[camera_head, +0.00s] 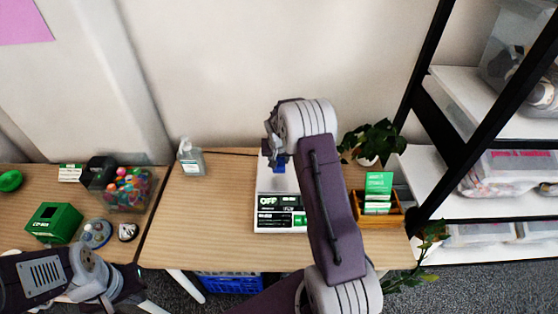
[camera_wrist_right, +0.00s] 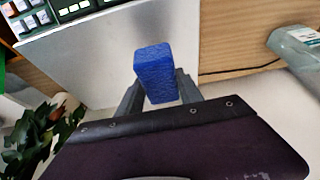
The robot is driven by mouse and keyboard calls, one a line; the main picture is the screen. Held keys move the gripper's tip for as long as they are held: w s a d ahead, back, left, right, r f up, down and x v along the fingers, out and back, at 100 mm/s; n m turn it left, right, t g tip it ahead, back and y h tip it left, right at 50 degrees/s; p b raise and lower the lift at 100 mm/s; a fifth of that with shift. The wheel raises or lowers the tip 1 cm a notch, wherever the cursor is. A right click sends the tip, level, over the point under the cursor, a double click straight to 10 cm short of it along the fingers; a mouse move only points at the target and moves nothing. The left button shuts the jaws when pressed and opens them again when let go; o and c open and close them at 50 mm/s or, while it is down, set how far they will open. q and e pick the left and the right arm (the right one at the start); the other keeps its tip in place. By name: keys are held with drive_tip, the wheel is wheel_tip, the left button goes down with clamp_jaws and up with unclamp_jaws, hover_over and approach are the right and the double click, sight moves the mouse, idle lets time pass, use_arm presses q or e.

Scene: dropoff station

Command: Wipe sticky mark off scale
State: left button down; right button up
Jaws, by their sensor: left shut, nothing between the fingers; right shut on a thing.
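The scale stands on the wooden table in the head view, with its pale plate (camera_head: 265,180) at the back and its dark display panel (camera_head: 282,213) in front. In the right wrist view the plate (camera_wrist_right: 100,65) is smooth and grey. My right gripper (camera_head: 279,156) is shut on a blue sponge (camera_wrist_right: 157,72), which points at the plate. I cannot tell whether the sponge touches it. My right arm hides part of the scale, and I see no sticky mark. My left gripper (camera_head: 126,284) is low at the left, away from the scale, its fingers hardly visible.
A clear dispenser bottle (camera_head: 190,157) stands left of the scale. A wooden card holder (camera_head: 381,214) and a potted plant (camera_head: 371,139) are on its right. A green box (camera_head: 53,223) and a bin of colourful items (camera_head: 128,189) are at left. Black-framed shelving (camera_head: 428,110) borders the right.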

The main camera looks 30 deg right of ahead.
wheel_tip(320, 180, up, 2)
drive_tip(key=shift+p, duration=0.5)
drive_tip(key=shift+s, duration=0.1)
